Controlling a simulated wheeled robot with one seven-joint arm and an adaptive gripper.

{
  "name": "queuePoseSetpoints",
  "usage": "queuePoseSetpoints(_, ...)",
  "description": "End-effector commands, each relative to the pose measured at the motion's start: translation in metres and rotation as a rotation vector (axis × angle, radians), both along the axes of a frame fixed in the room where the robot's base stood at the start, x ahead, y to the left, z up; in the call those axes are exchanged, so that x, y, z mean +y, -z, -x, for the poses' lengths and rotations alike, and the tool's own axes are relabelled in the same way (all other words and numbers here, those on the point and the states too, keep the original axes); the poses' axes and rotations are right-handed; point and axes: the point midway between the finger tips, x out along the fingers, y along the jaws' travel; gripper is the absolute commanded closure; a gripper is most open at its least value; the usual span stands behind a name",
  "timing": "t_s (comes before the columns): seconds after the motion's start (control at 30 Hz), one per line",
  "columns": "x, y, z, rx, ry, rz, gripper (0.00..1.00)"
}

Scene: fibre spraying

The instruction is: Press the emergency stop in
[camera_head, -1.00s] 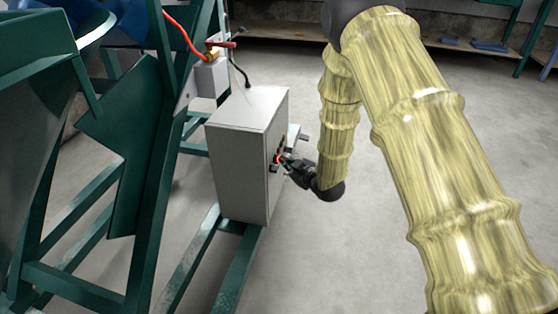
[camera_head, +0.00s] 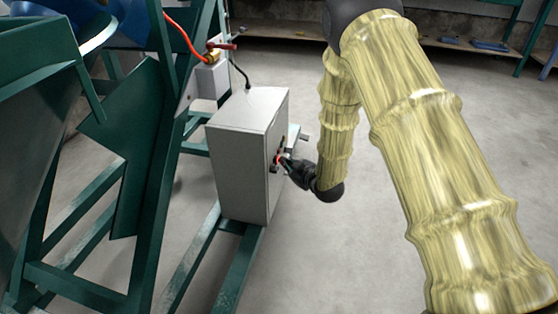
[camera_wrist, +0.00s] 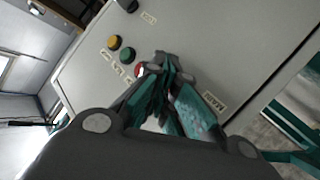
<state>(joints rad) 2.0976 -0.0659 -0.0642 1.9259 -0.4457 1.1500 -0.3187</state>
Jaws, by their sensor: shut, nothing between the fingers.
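The emergency stop (camera_wrist: 140,68) is a red button on the face of the grey control box (camera_wrist: 230,50), partly hidden behind my fingers in the wrist view. My gripper (camera_wrist: 162,62) is shut and empty, its tips at or just before the box face beside the red button. I cannot tell whether they touch the button or whether it is pressed in. In the head view, my gripper (camera_head: 284,160) reaches the right face of the control box (camera_head: 238,165), and a bit of red shows at the tips.
A yellow button (camera_wrist: 113,42), a green button (camera_wrist: 127,54) and a black knob (camera_wrist: 129,5) sit on the same panel. The box stands on a green frame (camera_head: 232,280). A valve with a red handle (camera_head: 221,45) is behind it. Open floor (camera_head: 340,260) lies to the right.

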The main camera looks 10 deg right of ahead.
Motion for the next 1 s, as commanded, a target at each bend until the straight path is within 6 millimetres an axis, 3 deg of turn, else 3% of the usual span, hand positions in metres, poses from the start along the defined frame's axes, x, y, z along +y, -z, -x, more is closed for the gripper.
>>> queuePoseSetpoints(0.27, -0.004, 0.0, 0.002, 0.001, 0.001, 0.0, 1.0)
queuePoseSetpoints(1.0, -0.054, 0.0, 0.022, 0.001, 0.002, 0.001, 1.0)
